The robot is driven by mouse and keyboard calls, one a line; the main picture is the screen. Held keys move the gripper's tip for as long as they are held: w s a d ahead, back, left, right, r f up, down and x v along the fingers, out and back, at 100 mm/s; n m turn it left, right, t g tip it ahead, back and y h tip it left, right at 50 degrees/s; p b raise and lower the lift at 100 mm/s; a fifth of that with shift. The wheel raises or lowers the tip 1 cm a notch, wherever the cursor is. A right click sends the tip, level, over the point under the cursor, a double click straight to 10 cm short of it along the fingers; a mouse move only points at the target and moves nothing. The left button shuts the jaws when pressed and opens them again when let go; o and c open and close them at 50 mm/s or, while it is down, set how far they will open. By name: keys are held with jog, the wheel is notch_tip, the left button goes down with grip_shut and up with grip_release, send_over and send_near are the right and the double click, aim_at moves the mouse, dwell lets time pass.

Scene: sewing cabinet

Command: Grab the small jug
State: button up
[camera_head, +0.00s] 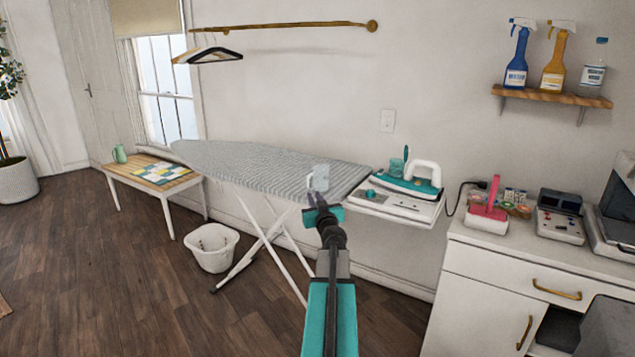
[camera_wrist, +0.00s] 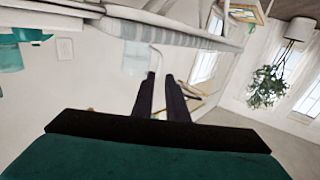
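A small pale, see-through jug (camera_head: 318,179) is at the right part of the ironing board in the head view, upright. In the wrist view the jug (camera_wrist: 136,58) is faint against the wall, with its handle beside the fingertips. My gripper (camera_head: 319,198) is just in front of and below it. In the wrist view my gripper's two dark fingers (camera_wrist: 162,78) are close together with a narrow gap between them, in line with the handle. Whether they press on the handle is unclear. A green jug (camera_head: 119,153) stands on the low table at the far left.
The ironing board (camera_head: 255,165) carries a teal iron (camera_head: 408,180) at its right end. A white counter (camera_head: 500,262) is at right. A laundry basket (camera_head: 212,247) and a low table (camera_head: 150,170) stand left.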

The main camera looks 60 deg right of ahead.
aim_at(308, 183)
jog(key=shift+p+x, duration=0.75)
jog(key=shift+x, duration=2.45)
jog(key=shift+p+x, duration=1.25)
jog(key=shift+x, duration=1.35)
jog(key=shift+f, duration=0.15)
jog(key=shift+c, duration=0.3)
grip_shut()
jog(key=shift+r, duration=0.4)
jog(key=shift+r, duration=1.35)
jog(key=w+a+r+b+v, duration=0.1)
jog(key=b+v, duration=0.2)
jog(key=v, duration=1.2)
jog(key=shift+a+r+b, duration=0.3)
jog(key=shift+a+b, duration=0.05)
jog(key=shift+a, duration=0.05)
